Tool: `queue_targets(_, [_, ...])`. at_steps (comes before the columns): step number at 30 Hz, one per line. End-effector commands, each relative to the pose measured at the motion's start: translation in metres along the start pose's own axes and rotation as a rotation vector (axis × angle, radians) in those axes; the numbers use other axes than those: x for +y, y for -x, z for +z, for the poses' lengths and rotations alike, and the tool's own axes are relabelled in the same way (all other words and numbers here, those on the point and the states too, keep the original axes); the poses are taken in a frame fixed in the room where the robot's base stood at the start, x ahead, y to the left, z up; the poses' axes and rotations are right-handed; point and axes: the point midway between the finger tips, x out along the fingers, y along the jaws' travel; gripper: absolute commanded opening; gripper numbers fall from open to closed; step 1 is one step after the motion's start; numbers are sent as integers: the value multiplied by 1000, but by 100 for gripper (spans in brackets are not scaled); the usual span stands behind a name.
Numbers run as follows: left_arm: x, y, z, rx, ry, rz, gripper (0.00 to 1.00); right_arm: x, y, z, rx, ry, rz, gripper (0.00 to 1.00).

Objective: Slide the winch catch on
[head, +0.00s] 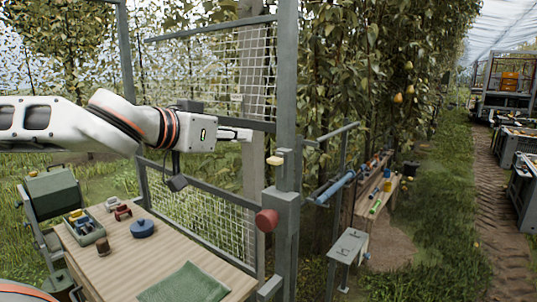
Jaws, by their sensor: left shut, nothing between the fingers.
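A grey metal post (287,100) stands in the middle of the head view. It carries a small tan slider-like piece (275,160) on a bracket and, lower down, a round red knob (266,220) on a grey box (282,206). I cannot tell for sure which of these is the winch catch; no label shows. My left gripper (243,134) comes in from the left, level, with its fingers shut and empty. In the picture its tips are left of the post and a little above the tan piece; they appear apart from it. My right gripper is not in view.
Wire mesh panels (205,213) stand left of the post. A wooden table (176,250) in front holds a green cloth (186,284), a blue round object (143,229) and a tray of small parts (84,227). A workbench (372,200) and crates (522,185) stand right.

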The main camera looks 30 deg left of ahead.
Motion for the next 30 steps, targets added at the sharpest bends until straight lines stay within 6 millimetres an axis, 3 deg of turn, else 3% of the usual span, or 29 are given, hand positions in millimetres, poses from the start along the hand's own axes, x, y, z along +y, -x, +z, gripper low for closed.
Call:
queue_targets(11, [0,-22,2,-5,0,0,0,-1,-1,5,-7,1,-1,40])
queue_targets(30, [0,-91,2,-4,-1,-1,0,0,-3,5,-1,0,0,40])
